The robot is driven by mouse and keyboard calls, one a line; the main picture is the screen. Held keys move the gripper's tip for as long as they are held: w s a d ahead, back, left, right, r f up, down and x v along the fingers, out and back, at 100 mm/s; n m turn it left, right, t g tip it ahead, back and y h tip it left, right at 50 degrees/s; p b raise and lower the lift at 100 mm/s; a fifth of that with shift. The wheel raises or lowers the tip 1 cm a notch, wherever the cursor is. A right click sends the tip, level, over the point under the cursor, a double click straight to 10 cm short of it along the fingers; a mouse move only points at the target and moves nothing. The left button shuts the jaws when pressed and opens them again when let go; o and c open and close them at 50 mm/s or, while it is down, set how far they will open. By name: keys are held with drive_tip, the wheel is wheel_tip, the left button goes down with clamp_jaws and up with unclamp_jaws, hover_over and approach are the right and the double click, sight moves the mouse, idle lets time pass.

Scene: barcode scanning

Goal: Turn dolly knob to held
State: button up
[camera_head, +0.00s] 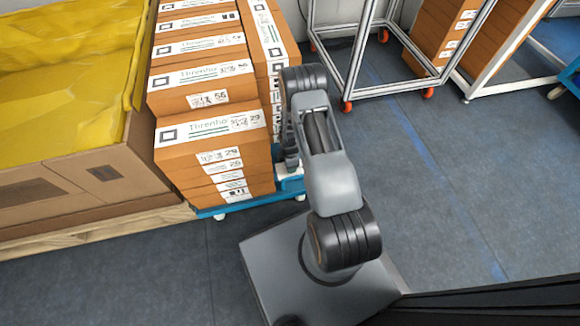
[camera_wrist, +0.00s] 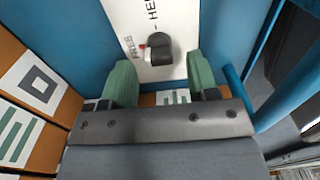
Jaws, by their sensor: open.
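The dolly knob (camera_wrist: 160,48) is a small black knob on a white label plate (camera_wrist: 181,22) in the wrist view. I cannot tell whether a finger touches the plate. In the head view the blue dolly (camera_head: 250,201) stands under boxes; knob and gripper are hidden there.
Stacked orange boxes (camera_head: 213,140) stand on the dolly, close to my arm. A large carton with yellow lining (camera_head: 70,75) is at the left on a wooden pallet (camera_head: 95,232). A white-framed cart (camera_head: 347,60) stands behind. Floor at the right is clear.

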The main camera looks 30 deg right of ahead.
drive_tip(key=shift+f, duration=0.5)
drive_tip(key=shift+c, duration=0.3)
drive_tip(key=c, duration=0.9)
drive_tip(key=shift+o, duration=0.2)
